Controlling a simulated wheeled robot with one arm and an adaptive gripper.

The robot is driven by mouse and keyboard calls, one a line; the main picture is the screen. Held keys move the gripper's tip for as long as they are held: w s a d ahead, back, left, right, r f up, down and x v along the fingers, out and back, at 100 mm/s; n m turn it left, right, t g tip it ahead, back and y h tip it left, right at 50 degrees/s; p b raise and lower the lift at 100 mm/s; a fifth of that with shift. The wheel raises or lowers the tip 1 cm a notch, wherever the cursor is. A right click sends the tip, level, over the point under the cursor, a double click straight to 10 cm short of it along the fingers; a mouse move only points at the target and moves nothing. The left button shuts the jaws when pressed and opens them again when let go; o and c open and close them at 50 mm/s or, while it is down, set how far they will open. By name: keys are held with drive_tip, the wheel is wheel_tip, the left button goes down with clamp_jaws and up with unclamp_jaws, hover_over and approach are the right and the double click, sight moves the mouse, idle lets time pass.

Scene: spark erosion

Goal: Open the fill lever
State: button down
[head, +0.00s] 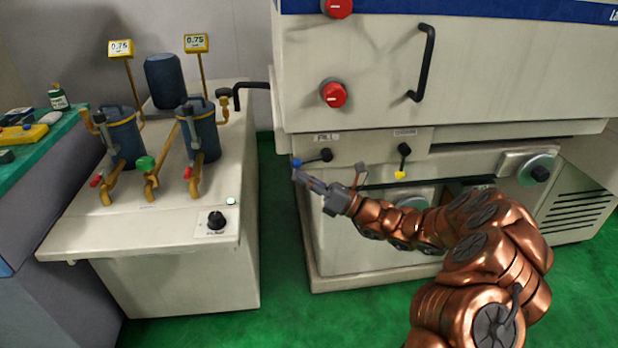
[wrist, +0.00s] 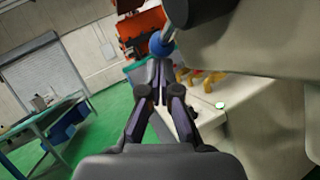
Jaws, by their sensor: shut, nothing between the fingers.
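The fill lever (head: 315,158) is a short black lever with a blue knob at its left end, under a "FILL" label on the machine's front. It lies nearly level, pointing left. My gripper (head: 298,176) is shut and empty, its tips just below the blue knob in the head view. In the wrist view the blue knob (wrist: 161,44) is right past the tips of my gripper (wrist: 160,64). I cannot tell whether they touch.
A second lever with a yellow tip (head: 401,160) hangs down to the right. A pump cabinet (head: 150,255) with filters and valves stands at the left, with a gap of green floor (head: 279,240) between. A black door handle (head: 426,62) sits above.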

idle(0.4)
drive_tip(key=s+d+f+b, duration=0.1)
drive_tip(key=s+d+f, duration=0.1)
drive_tip(key=f, duration=0.3)
drive_tip(key=s+d+f, duration=0.3)
drive_tip(key=d+f, duration=0.2)
drive_tip(key=shift+f+b, duration=0.25)
drive_tip(key=shift+b, duration=0.15)
idle(0.4)
